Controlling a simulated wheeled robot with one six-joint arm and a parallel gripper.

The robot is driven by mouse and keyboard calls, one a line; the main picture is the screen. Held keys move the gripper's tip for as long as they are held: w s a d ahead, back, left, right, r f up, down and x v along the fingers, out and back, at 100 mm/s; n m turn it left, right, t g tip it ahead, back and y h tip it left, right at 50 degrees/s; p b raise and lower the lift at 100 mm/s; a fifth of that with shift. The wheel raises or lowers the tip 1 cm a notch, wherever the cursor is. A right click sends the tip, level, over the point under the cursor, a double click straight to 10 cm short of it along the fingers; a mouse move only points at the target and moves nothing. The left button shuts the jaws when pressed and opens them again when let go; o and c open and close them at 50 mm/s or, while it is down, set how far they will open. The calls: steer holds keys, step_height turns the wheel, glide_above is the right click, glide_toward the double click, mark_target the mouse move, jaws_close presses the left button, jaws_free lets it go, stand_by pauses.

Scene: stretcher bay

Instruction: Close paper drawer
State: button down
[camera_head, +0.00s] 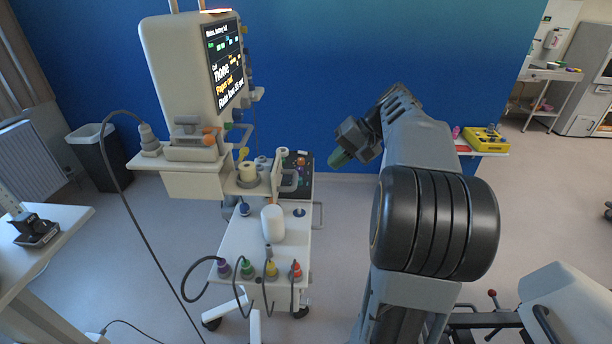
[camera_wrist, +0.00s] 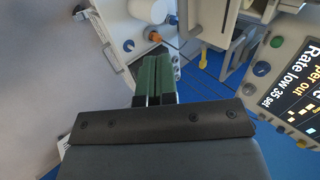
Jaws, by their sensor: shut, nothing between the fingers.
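The paper drawer (camera_head: 276,178) appears pulled out of the cream monitor unit's right side, with a handle (camera_head: 290,182) on its front. In the wrist view the fingers (camera_wrist: 154,80) are together, left of the cream parts.
The monitor screen (camera_head: 226,65) reads "Paper out" and "Rate low 35 set". A trolley shelf (camera_head: 240,245) below holds a white cylinder (camera_head: 273,224) and coloured plugs with cables. Floor right of the trolley is clear.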

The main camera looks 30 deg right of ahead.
steer(key=w+a+f+p, duration=0.1)
steer(key=w+a+f, duration=0.2)
steer(key=a, duration=0.3)
steer(key=shift+w+a+f, duration=0.2)
steer(key=shift+w+f, duration=0.05)
steer(key=shift+f, duration=0.6)
